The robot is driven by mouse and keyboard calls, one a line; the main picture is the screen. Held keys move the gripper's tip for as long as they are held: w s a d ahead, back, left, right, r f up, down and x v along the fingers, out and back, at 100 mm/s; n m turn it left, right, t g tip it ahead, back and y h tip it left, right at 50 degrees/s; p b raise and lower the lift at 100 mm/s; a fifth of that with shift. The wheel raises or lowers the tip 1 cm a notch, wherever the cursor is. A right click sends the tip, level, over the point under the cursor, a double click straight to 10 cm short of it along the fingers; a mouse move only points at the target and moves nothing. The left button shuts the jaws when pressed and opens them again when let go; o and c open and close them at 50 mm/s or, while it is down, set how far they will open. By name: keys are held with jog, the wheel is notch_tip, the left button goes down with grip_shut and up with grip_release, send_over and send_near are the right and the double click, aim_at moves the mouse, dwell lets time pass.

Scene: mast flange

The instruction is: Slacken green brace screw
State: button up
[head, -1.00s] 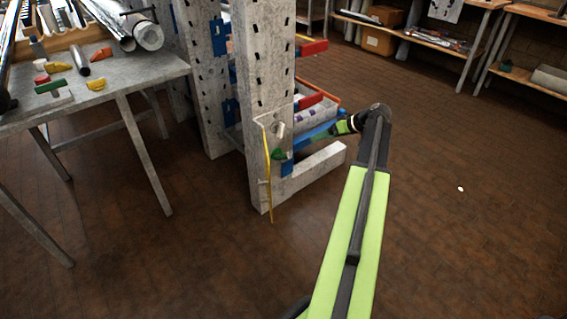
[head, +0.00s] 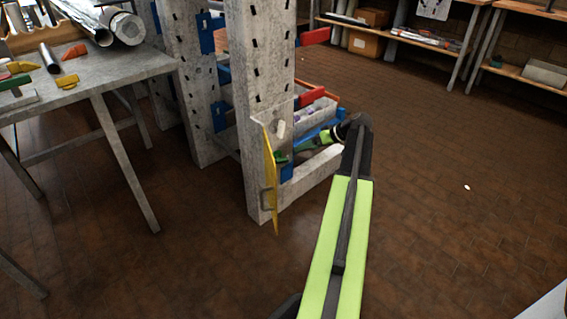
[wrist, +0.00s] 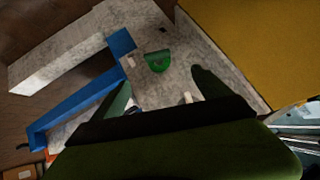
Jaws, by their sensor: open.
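The green brace screw (head: 281,157) sits low on the inner face of a grey perforated post (head: 262,100). In the wrist view the green screw (wrist: 158,61) has a rounded head on the grey surface, ahead of my open fingers. My gripper (wrist: 163,90) has one finger on each side of the picture, with the screw beyond and roughly between the tips. The gap to it is hard to judge. In the head view my gripper (head: 303,146) reaches left toward the screw, partly hidden by my arm. Nothing shows between the fingers.
A yellow panel with a handle (head: 269,185) stands out from the post beside the screw; the yellow panel (wrist: 245,40) fills the wrist view's upper right. A blue bracket (wrist: 85,92) lies left of the screw. A grey table (head: 95,85) stands left.

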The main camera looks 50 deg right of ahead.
aim_at(282, 160)
jog(key=b+x, duration=0.3)
jog(key=x, duration=0.2)
jog(key=b+x, duration=0.3)
jog(key=x, duration=0.2)
jog(key=b+x, duration=0.3)
jog(key=x, duration=0.2)
jog(key=shift+s+d+f+b, duration=0.15)
jog(key=shift+d+f+b, duration=0.15)
jog(key=shift+b, duration=0.1)
jog(key=shift+w+a+f, duration=0.15)
jog(key=shift+w, duration=0.3)
